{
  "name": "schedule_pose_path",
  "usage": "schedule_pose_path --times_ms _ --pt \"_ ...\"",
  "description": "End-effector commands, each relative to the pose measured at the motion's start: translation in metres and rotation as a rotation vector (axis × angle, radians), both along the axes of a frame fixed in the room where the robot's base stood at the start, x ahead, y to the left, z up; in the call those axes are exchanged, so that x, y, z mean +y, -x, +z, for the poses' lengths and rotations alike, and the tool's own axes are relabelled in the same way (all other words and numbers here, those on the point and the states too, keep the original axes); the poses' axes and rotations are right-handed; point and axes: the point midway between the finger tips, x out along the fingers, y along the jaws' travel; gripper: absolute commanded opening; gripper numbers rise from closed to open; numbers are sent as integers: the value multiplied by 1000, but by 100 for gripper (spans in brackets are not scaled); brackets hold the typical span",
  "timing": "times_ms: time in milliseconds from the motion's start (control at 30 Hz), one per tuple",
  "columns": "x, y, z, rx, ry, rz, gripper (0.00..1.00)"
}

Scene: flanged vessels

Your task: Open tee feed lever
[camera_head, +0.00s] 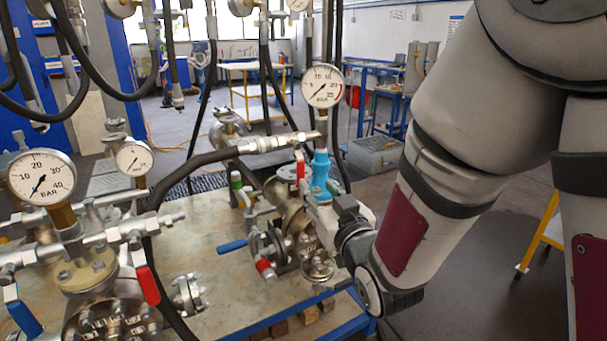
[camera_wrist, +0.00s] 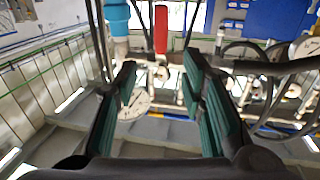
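A red lever handle (camera_head: 300,165) stands upright beside a light-blue fitting (camera_head: 321,172) on the vessel at the right of the bench. I take it for the tee feed lever, though no label shows. In the wrist view the red lever (camera_wrist: 161,28) hangs in the gap ahead of my fingers, with the blue fitting (camera_wrist: 117,18) to its left. My gripper (camera_wrist: 162,78) is open, with teal pads on both sides and nothing held between them. In the head view my wrist is close to the blue fitting; my fingertips are mostly hidden there.
A gauge (camera_head: 322,86) stands just above the blue fitting, and a black hose (camera_head: 200,163) runs to its left. Blue (camera_head: 232,246) and red (camera_head: 265,268) handles sit lower on the same vessel. Another vessel with a red lever (camera_head: 147,285) and gauge (camera_head: 42,177) stands at left.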

Motion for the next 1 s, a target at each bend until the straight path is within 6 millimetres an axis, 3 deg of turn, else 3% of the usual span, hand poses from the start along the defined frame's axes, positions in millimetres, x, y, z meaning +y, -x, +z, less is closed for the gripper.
schedule_pose_path --times_ms 367,800,1000 --pt "6 -13 -2 1 -3 3 37" --pt "35 -82 -1 2 0 3 37" --pt "44 -103 -1 2 0 3 37"
